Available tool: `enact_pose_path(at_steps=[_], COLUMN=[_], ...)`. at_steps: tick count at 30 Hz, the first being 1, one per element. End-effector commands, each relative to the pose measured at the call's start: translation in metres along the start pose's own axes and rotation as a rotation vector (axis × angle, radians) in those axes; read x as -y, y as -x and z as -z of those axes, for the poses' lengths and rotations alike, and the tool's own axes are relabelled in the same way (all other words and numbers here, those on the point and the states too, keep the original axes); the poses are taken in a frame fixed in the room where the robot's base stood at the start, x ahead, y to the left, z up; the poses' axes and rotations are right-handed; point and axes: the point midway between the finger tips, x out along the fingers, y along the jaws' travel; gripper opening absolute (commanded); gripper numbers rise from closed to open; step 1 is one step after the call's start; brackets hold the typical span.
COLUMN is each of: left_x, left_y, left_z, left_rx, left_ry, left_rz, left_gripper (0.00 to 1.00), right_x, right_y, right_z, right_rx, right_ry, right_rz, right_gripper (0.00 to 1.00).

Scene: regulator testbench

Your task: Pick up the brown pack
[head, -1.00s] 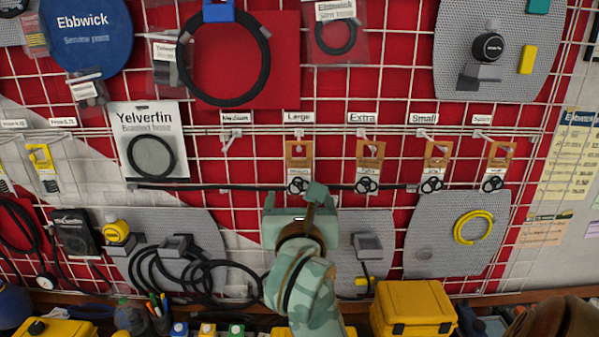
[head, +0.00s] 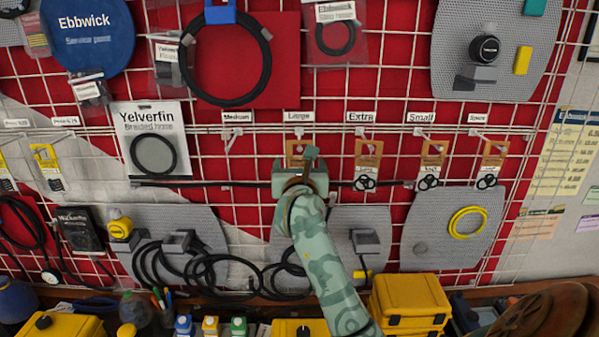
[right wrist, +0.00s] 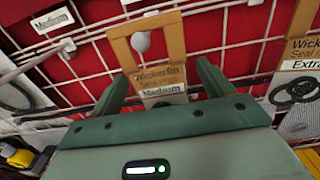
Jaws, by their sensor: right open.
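A brown pack (head: 295,148) hangs under the "Large" label on the wire grid; in the head view my right gripper hides its lower part. In the right wrist view this pack (right wrist: 148,74) has a cut-out top with a pale peg end showing in it, and a card reading "Medium". My right gripper (head: 302,168) is open, its fingers one on each side of the pack's lower part. I cannot tell whether they touch it. Similar brown packs hang to the right under "Extra" (head: 368,155), "Small" (head: 432,158) and "Spare" (head: 491,160). My left gripper is out of view.
The peg under the "Medium" label (head: 237,117) is empty. A dark horizontal rod (head: 235,184) runs along the grid below the packs. A white Yelverfin hose pack (head: 152,145) hangs to the left. Yellow cases (head: 408,303) stand below the grid.

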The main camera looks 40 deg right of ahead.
Motion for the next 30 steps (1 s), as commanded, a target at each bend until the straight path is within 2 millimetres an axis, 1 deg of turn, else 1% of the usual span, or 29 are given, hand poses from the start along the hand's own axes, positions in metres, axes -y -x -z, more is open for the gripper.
enact_pose_path(at_steps=[4, 5, 6, 8, 9, 20, 23, 25, 29, 30], left_x=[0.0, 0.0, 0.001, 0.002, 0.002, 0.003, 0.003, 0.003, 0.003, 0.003], left_y=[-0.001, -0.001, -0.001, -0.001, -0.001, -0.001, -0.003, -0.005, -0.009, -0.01], left_z=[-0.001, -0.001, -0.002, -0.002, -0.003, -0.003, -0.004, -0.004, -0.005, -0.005], left_rx=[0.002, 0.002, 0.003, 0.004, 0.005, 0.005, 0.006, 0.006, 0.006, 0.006], left_ry=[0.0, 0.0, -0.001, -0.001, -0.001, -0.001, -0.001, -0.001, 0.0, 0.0], left_rz=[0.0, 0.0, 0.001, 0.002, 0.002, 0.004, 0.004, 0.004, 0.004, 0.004], left_gripper=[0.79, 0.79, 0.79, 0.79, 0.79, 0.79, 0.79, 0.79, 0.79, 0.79], right_x=[0.0, 0.0, 0.0, 0.0, 0.0, 0.0, 0.0, 0.0, -0.001, -0.001], right_y=[0.0, 0.0, 0.0, 0.001, 0.001, 0.001, 0.0, 0.001, 0.025, 0.034], right_z=[0.001, 0.001, 0.001, 0.001, 0.001, -0.001, -0.008, -0.016, -0.013, -0.013], right_rx=[0.0, 0.0, 0.0, 0.0, 0.0, -0.001, 0.002, 0.003, 0.0, -0.001], right_ry=[0.0, 0.0, 0.0, 0.0, 0.0, -0.001, -0.001, -0.003, -0.001, -0.004], right_rz=[0.0, 0.0, 0.0, 0.0, 0.0, 0.0, 0.001, 0.0, -0.002, -0.003], right_gripper=[0.8, 0.72, 0.61, 0.44, 0.33, 0.32, 0.32, 0.32, 0.32, 0.32])
